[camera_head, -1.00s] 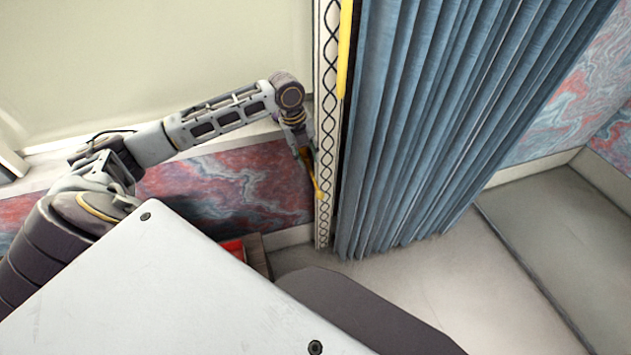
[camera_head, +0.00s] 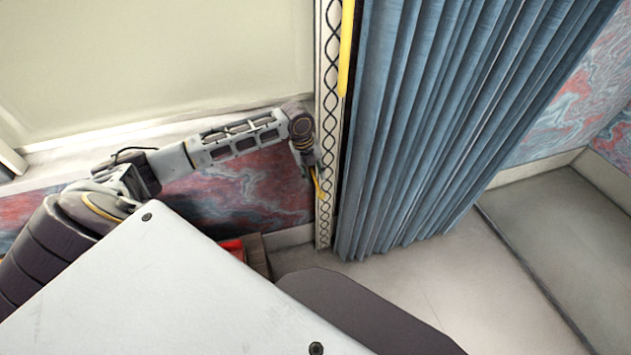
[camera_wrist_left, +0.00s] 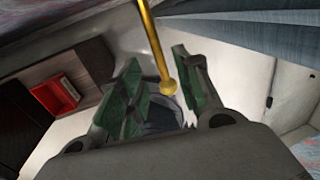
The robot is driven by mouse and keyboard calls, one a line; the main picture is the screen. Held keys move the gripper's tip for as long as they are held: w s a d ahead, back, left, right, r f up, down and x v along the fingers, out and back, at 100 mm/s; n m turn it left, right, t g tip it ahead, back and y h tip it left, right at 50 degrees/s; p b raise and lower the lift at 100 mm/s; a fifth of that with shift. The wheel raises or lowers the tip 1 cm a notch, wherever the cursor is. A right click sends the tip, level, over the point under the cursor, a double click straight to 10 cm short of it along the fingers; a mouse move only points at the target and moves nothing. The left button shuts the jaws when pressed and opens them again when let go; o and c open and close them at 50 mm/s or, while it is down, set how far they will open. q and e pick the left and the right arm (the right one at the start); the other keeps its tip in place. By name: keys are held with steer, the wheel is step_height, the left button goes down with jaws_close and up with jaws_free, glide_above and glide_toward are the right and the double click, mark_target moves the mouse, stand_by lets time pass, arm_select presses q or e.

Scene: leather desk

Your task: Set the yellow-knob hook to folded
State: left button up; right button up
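The yellow-knob hook shows in the left wrist view as a thin yellow rod with a round knob (camera_wrist_left: 168,87) at its end. In the head view a small yellow piece (camera_head: 319,184) of it shows at the pale patterned strip beside the curtain, partly covered by my gripper. My left gripper (camera_head: 316,172) is at the hook. In the left wrist view its green-padded fingers (camera_wrist_left: 157,60) stand apart on either side of the rod, with a gap visible. Whether a finger touches the rod cannot be told. My right gripper is in no view.
A blue pleated curtain (camera_head: 430,120) hangs right of the patterned strip (camera_head: 327,130). A yellow bar (camera_head: 346,50) runs along the strip's upper part. A red tray (camera_wrist_left: 58,94) lies on a brown surface at the left in the wrist view. Pale floor (camera_head: 420,285) is open below.

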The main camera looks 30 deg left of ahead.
mark_target(316, 183)
arm_select(q)
steer(key=shift+w+d+f, duration=0.15)
steer(key=shift+f, duration=1)
steer(key=shift+w+d+f, duration=0.1)
steer(key=shift+w+f, duration=0.05)
steer(key=shift+f, duration=0.95)
jaws_close()
